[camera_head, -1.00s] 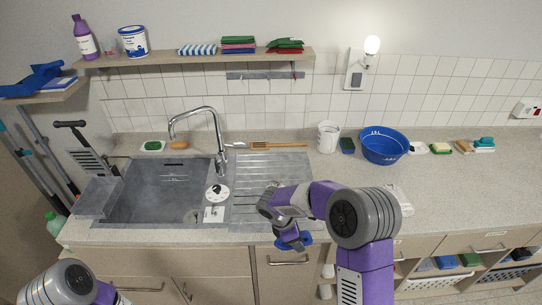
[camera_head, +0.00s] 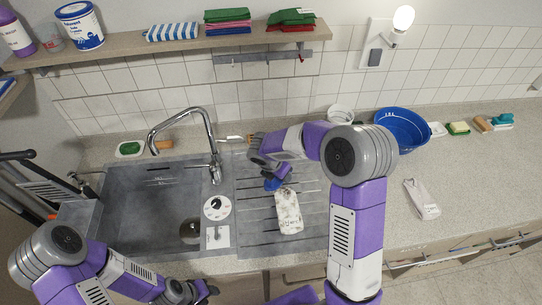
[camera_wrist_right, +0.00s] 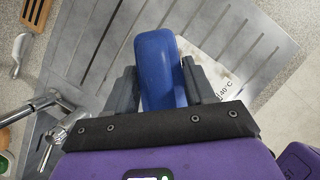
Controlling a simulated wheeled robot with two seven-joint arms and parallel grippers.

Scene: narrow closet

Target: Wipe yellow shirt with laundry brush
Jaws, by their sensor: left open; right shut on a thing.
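My right gripper (camera_head: 274,172) is over the metal drainboard and shut on a blue brush (camera_head: 272,184). The right wrist view shows the blue brush back (camera_wrist_right: 160,68) between the fingers; its bristles are hidden. A pale off-white folded cloth (camera_head: 288,213) with dark marks lies on the drainboard, just below the brush in the head view. It shows partly behind the brush in the wrist view (camera_wrist_right: 228,82). I cannot tell whether brush and cloth touch. No cloth looks clearly yellow. My left gripper (camera_head: 197,292) is open and empty, low in front of the sink.
A grey sink (camera_head: 130,215) with a tap (camera_head: 212,150) is left of the drainboard (camera_head: 255,235). Another pale flat item (camera_head: 421,199) lies on the counter at right. A blue basin (camera_head: 402,130) stands behind my right arm. The right counter is mostly clear.

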